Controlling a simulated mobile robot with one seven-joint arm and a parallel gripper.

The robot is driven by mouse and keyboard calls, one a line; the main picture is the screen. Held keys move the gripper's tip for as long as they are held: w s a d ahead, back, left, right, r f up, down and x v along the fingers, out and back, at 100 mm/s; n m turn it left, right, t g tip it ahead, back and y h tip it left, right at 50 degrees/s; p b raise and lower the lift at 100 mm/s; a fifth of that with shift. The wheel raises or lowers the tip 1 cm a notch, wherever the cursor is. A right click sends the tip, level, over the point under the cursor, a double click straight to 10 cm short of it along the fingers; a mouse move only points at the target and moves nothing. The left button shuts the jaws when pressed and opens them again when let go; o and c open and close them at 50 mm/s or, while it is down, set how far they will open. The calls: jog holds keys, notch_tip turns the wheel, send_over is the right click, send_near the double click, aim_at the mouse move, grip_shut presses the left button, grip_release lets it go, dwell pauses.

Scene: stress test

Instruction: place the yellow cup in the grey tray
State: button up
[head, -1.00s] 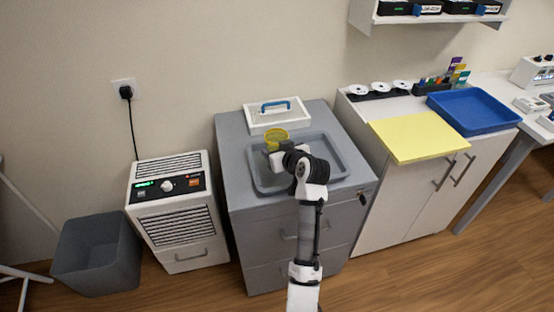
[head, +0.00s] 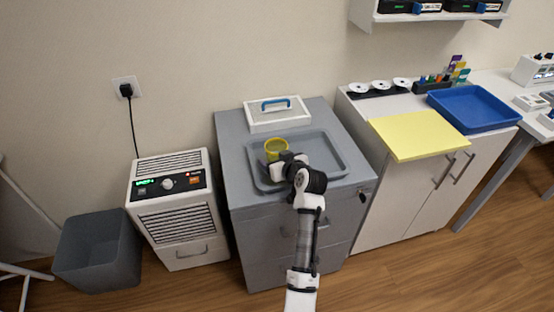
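The yellow cup (head: 276,148) is upright over the left back part of the grey tray (head: 335,142), which lies on top of a grey drawer cabinet. I cannot tell whether its base touches the tray floor. My gripper (head: 276,161) is at the near side of the cup, reaching in from the front right. The fingers are small, dark and partly hidden by the wrist, so their grip on the cup is unclear.
A white box lid with a blue handle (head: 277,114) lies behind the tray. A white dehumidifier (head: 180,210) and a grey bin (head: 97,253) stand left. A yellow board (head: 418,135) and a blue tray (head: 475,108) are on the right cabinet.

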jog(key=shift+r, duration=0.3)
jog(key=b+v, duration=0.2)
jog(key=v, duration=1)
jog(key=shift+f, duration=0.1)
